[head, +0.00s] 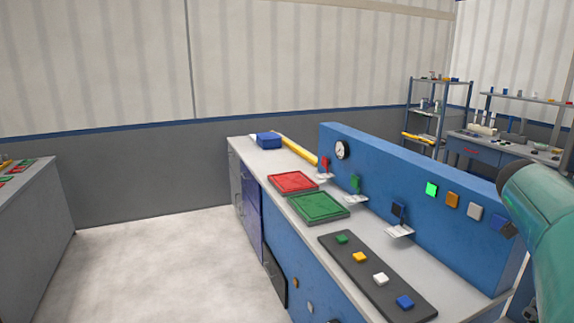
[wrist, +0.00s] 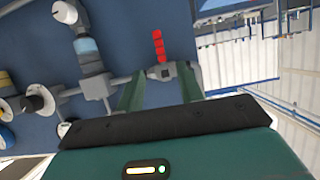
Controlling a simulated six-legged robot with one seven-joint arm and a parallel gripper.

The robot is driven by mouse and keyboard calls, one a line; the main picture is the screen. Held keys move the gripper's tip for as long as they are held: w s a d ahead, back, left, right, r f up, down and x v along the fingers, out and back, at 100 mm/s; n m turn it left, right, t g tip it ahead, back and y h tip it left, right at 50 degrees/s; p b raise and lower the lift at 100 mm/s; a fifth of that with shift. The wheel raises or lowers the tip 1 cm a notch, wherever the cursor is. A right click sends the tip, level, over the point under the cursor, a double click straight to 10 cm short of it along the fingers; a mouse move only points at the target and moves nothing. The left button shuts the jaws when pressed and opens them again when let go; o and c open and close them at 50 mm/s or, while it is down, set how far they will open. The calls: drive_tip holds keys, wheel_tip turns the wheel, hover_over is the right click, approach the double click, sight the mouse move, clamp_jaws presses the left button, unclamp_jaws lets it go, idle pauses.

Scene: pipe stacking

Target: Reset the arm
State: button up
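My arm (head: 548,225) shows as a green link with a dark end cap at the right edge of the head view. The gripper itself is not visible there. In the wrist view my gripper (wrist: 161,74) has two green fingers standing apart above a dark bar. Nothing is clearly held between them. A grey pipe fitting (wrist: 160,72) and a red handle (wrist: 158,47) appear between and beyond the fingertips, on a blue panel. I cannot tell how close they are to the fingers.
The counter carries a red tray (head: 293,182), a green tray (head: 319,208) and a dark board (head: 372,268) with coloured blocks. A blue panel (head: 425,190) with coloured squares stands along its right side. Pipes and valves (wrist: 92,62) fill the wrist view's left. Floor (head: 150,255) is clear left of the counter.

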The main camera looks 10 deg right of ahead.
drive_tip(key=w+a+f+n+t+y, duration=0.1)
drive_tip(key=w+a+f+n+y, duration=0.15)
drive_tip(key=a, duration=0.55)
drive_tip(key=w+a+f+n+t+y, duration=0.1)
drive_tip(key=a+f+n+y, duration=0.15)
drive_tip(key=a, duration=0.45)
drive_tip(key=s+a+f+n+y, duration=0.2)
drive_tip(key=a+f+n, duration=0.1)
drive_tip(key=a, duration=0.8)
drive_tip(key=s+a+f+n+y, duration=0.3)
drive_tip(key=a+f, duration=0.3)
drive_tip(key=a, duration=0.5)
drive_tip(key=s+a+f+n+t+y, duration=0.1)
drive_tip(key=s+a+f+n+y, duration=0.2)
drive_tip(key=a, duration=0.9)
drive_tip(key=shift+f+n, duration=0.7)
drive_tip(key=shift+n, duration=0.4)
drive_tip(key=shift+d, duration=0.2)
